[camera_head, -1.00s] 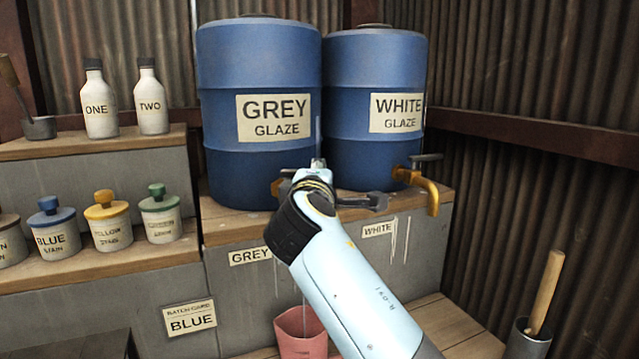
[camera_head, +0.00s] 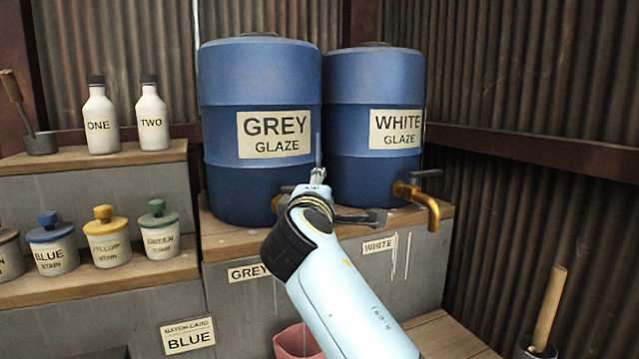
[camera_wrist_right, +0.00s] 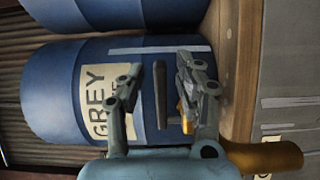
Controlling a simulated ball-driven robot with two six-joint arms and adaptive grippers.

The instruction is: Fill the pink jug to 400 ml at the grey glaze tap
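The pink jug (camera_head: 295,341) stands low below the grey tap. Only its upper part shows, partly behind my right arm, so its fill level is hidden. A thin pale line runs above it; I cannot tell if it is a stream. The grey glaze barrel (camera_head: 228,175) stands on the wooden ledge. Its brass tap (camera_head: 277,203) is mostly hidden by my right wrist. In the right wrist view, my right gripper (camera_wrist_right: 160,78) is open, its fingers on either side of the dark tap lever (camera_wrist_right: 161,95). A brass spout (camera_wrist_right: 268,158) shows below right. My left gripper is out of view.
The white glaze barrel (camera_head: 375,165) with its brass tap (camera_head: 425,205) stands close on the right. Stain jars (camera_head: 106,245) and two bottles (camera_head: 152,122) line the left shelves. A batch card (camera_head: 189,338) reads BLUE. A pot with a wooden handle (camera_head: 549,310) stands lower right.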

